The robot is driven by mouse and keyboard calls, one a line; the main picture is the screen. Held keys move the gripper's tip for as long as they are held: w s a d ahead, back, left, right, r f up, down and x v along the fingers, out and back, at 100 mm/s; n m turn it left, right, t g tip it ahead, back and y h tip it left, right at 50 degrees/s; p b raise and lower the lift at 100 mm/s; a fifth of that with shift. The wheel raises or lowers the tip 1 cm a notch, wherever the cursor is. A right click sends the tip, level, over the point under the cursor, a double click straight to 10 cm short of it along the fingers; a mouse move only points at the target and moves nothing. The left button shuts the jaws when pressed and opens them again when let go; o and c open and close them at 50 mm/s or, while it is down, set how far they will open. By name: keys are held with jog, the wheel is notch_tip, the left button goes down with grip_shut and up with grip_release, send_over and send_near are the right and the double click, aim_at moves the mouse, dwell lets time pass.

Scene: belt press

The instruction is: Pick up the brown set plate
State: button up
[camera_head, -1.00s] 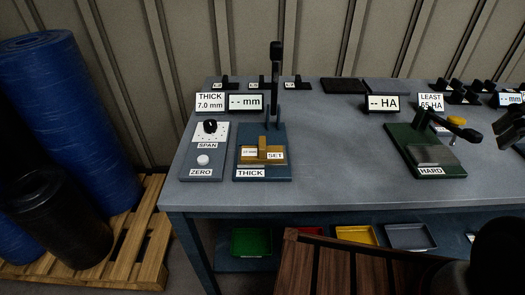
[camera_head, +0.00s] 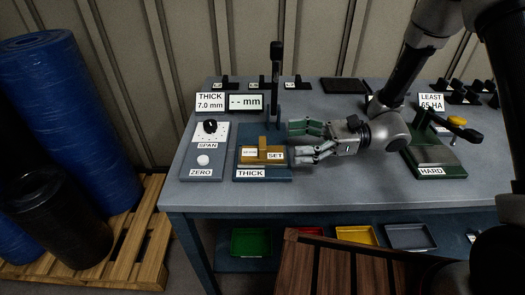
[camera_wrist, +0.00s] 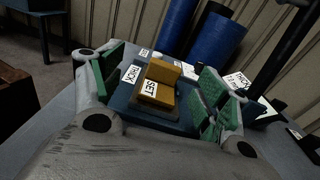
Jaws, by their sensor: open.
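The brown set plate (camera_head: 263,150) sits on the blue thickness gauge (camera_head: 250,171) on the bench, with a raised block on it and a label reading SET. In the wrist view the set plate (camera_wrist: 158,93) lies ahead between the green-padded fingers. My gripper (camera_head: 303,141) is open and empty, just right of the plate and pointing left at it. It also shows in the wrist view (camera_wrist: 156,90). The fingers appear short of the plate, not touching it.
The gauge's upright black lever (camera_head: 275,70) stands behind the plate. A SPAN and ZERO box (camera_head: 205,150) is at left. The bench front (camera_head: 250,194) is clear.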

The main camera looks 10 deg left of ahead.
aim_at(262, 142)
jog(key=shift+w+a+f+m+t+y, duration=0.15)
jog(key=shift+w+a+f+m+y, duration=0.15)
jog(key=shift+a+f, duration=0.2)
jog(key=shift+w+a+f+m+t+y, duration=0.1)
jog(key=shift+w+a+f+m+t, duration=0.05)
jog(key=shift+a+f+m, duration=0.25)
jog(key=x, duration=0.7)
jog(key=shift+s+a, duration=0.15)
jog(key=shift+a, duration=0.1)
jog(key=shift+r, duration=0.1)
jog(key=c, duration=1.6)
jog(key=shift+r, duration=0.1)
notch_tip(262, 142, up, 10)
jog(key=shift+f, duration=0.1)
